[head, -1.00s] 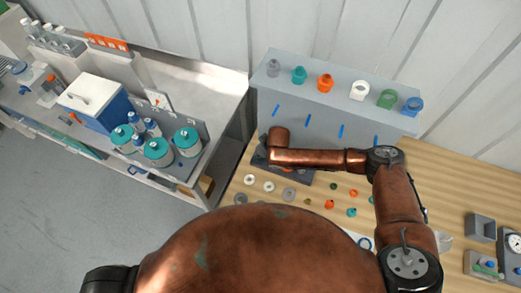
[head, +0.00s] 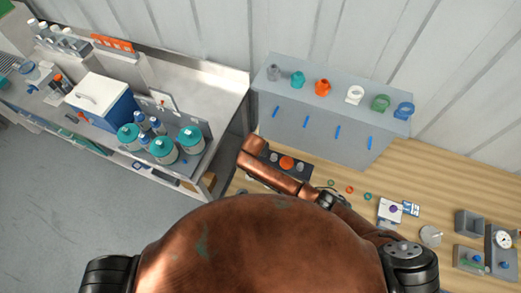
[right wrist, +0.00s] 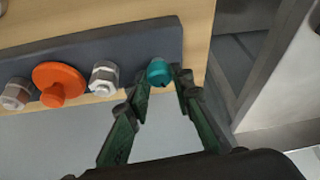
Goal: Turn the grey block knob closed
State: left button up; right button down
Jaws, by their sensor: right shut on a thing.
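The dark grey block (right wrist: 110,60) lies on the wooden bench and carries a row of knobs. In the right wrist view the row has a silver-grey knob (right wrist: 15,93), a wide orange knob (right wrist: 60,84), another silver-grey knob (right wrist: 103,77) and a teal knob (right wrist: 159,71) at the right end. My right gripper (right wrist: 167,78) is shut on the teal knob, one finger on each side. In the head view the block (head: 308,162) shows behind my copper-coloured right arm, which hides the gripper and the teal knob. My left gripper is not in view.
A grey cabinet (head: 310,128) with blue handles and coloured fittings on top stands behind the block. Small rings (head: 350,189), a white card (head: 390,209) and a gauge box (head: 502,246) are on the bench to the right. Teal-lidded jars (head: 163,150) stand on the left counter.

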jog(key=shift+s+f+m+g+h+b, duration=0.1)
jog(key=shift+m+g+h+b, duration=0.4)
jog(key=shift+m, duration=1.3)
jog(key=c, duration=1.7)
grip_release()
jog(key=shift+a, duration=0.1)
jog(key=v, duration=0.7)
jog(key=shift+s+a+r, duration=0.15)
jog(key=shift+r, duration=0.15)
